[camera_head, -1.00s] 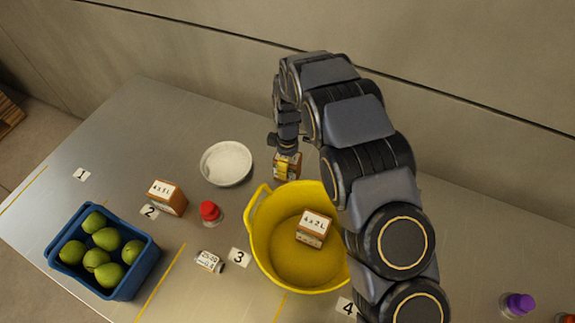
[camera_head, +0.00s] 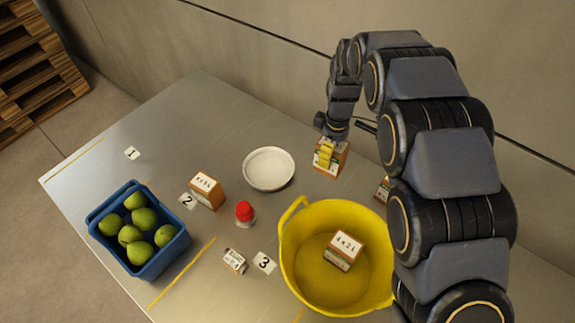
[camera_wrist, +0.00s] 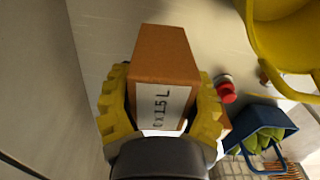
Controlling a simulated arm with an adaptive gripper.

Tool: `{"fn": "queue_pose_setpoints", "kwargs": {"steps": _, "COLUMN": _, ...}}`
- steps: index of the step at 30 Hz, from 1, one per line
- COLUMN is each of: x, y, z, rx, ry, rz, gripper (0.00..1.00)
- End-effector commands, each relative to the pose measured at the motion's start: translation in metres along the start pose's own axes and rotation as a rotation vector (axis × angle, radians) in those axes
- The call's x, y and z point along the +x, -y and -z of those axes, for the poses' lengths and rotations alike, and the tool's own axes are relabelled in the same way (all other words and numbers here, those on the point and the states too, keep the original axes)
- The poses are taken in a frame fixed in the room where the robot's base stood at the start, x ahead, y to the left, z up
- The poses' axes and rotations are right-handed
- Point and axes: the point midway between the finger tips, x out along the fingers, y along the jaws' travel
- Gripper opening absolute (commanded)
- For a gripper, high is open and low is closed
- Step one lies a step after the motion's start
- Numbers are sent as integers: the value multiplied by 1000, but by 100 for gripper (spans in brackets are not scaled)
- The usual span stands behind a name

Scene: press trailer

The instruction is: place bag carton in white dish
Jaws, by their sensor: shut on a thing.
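My gripper (camera_head: 327,152), with yellow fingers, is shut on a brown carton (camera_head: 335,163) with a white label. In the wrist view the carton (camera_wrist: 163,60) sits between the two fingers (camera_wrist: 160,103), and its label seems to read "0 x 15 L". The white dish (camera_head: 269,168) is round, shallow and looks empty. It stands on the table to the left of the held carton, with a gap between them in the head view.
A yellow tub (camera_head: 300,275) with a carton (camera_head: 344,250) inside stands in front. A blue crate (camera_head: 150,262) of green fruit is far left. Another carton (camera_head: 381,190) is partly behind my arm.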

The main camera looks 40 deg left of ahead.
Motion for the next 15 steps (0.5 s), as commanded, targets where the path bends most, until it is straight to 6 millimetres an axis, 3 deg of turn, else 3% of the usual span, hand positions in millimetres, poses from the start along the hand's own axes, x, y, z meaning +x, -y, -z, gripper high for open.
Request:
{"fn": "queue_pose_setpoints", "kwargs": {"steps": 7, "x": -2, "y": -5, "z": 61, "rx": 36, "ry": 3, "rz": -14, "gripper": 18}}
{"fn": "queue_pose_setpoints", "kwargs": {"steps": 15, "x": -3, "y": 14, "z": 130, "rx": 77, "ry": 0, "rz": -6, "gripper": 18}}
